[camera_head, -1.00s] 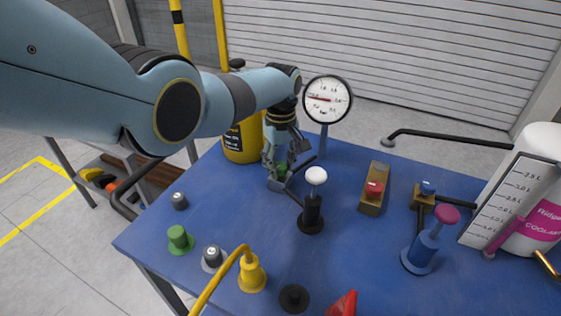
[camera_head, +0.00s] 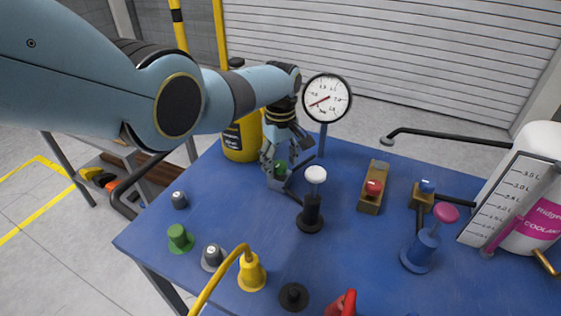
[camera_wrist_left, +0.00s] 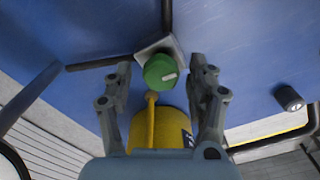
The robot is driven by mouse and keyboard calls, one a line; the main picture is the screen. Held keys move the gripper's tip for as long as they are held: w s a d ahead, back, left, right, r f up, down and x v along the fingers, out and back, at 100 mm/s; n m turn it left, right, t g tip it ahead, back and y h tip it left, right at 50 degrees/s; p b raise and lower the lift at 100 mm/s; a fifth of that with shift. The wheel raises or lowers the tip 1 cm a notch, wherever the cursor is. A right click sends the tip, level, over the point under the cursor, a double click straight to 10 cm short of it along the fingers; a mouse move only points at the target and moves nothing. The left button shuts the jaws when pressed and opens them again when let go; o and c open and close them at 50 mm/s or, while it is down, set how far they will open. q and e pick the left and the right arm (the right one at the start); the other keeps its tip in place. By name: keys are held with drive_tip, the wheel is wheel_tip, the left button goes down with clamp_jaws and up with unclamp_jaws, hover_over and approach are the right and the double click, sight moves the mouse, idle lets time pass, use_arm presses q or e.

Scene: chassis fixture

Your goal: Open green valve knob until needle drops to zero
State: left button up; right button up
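The green valve knob (camera_head: 280,167) sits on a grey block at the back left of the blue table. In the left wrist view the round green knob (camera_wrist_left: 159,71) has a pale mark on its right side. My left gripper (camera_head: 277,163) is over it. In the left wrist view the fingers (camera_wrist_left: 160,75) stand open, one on each side of the knob, with a gap to both. The white-faced gauge (camera_head: 327,98) stands on a post behind; its red needle points to the lower left. Its small numbers are too blurred to read. My right gripper is out of view.
A white-topped black plunger (camera_head: 313,200) stands close to the right of my left gripper. A yellow canister (camera_head: 241,140) is behind it. A second green knob (camera_head: 180,238) is at the front left. A red-buttoned block (camera_head: 372,191) and blue pump (camera_head: 422,246) are further right.

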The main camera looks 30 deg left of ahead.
sight(280, 164)
use_arm(q)
wheel_tip(280, 164, up, 12)
idle(0.7)
drive_tip(key=shift+f, duration=0.1)
idle(0.3)
